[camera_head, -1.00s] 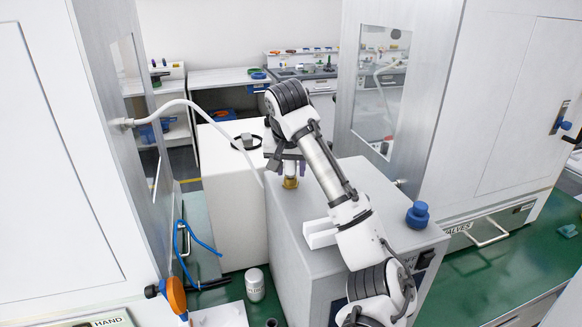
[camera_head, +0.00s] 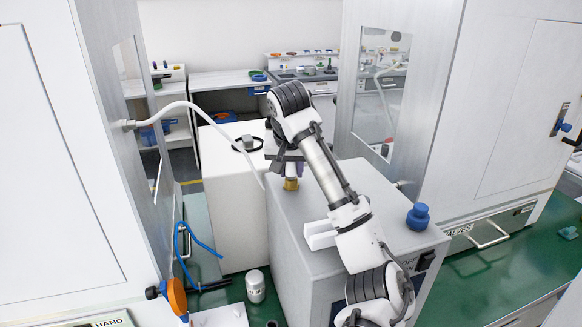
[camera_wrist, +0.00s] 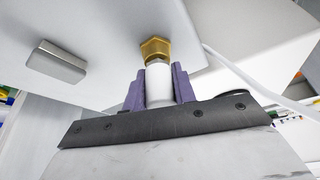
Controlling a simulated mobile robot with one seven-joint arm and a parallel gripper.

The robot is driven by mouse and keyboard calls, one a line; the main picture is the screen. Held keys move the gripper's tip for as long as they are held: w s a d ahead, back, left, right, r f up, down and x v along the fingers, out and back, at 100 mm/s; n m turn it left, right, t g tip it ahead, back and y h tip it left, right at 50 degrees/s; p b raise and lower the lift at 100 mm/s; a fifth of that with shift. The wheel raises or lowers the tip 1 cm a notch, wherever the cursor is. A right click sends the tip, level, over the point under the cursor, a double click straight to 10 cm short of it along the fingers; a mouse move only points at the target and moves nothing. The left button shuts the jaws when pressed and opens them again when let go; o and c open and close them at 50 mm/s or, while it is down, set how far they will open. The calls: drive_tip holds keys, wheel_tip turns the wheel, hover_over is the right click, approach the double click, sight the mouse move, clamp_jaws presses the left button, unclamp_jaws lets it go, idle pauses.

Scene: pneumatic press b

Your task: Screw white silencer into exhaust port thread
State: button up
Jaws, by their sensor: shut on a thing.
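The white silencer (camera_wrist: 159,84) is held between the purple fingers of my gripper (camera_wrist: 160,78) in the wrist view. The silencer lines up with the brass hex exhaust port (camera_wrist: 155,47), and its end meets the port's opening. A small metallic part shows between them; I cannot tell how far the thread is engaged. In the head view the brass port (camera_head: 291,184) stands on top of the grey press cabinet (camera_head: 352,190). My gripper (camera_head: 292,170) is directly above it, pointing down. The silencer is mostly hidden there by the fingers.
A blue knob (camera_head: 418,216) stands on the cabinet's right side. A white block (camera_head: 320,236) sits near its front, by my arm. A white hose (camera_head: 180,104) arcs from the left cabinet down beside the press. A white box (camera_head: 232,205) stands close left.

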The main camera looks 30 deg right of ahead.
drive_tip(key=shift+f, duration=0.35)
drive_tip(key=shift+m, duration=0.3)
drive_tip(key=shift+d+r+m+g, duration=0.1)
drive_tip(key=shift+m+g, duration=0.3)
drive_tip(key=shift+m, duration=0.4)
drive_tip(key=shift+r+m+h, duration=0.15)
drive_tip(key=shift+m+h, duration=0.35)
drive_tip(key=shift+m, duration=0.4)
drive_tip(key=shift+d+m+g, duration=0.1)
drive_tip(key=shift+m+g, duration=0.3)
drive_tip(key=shift+m, duration=0.4)
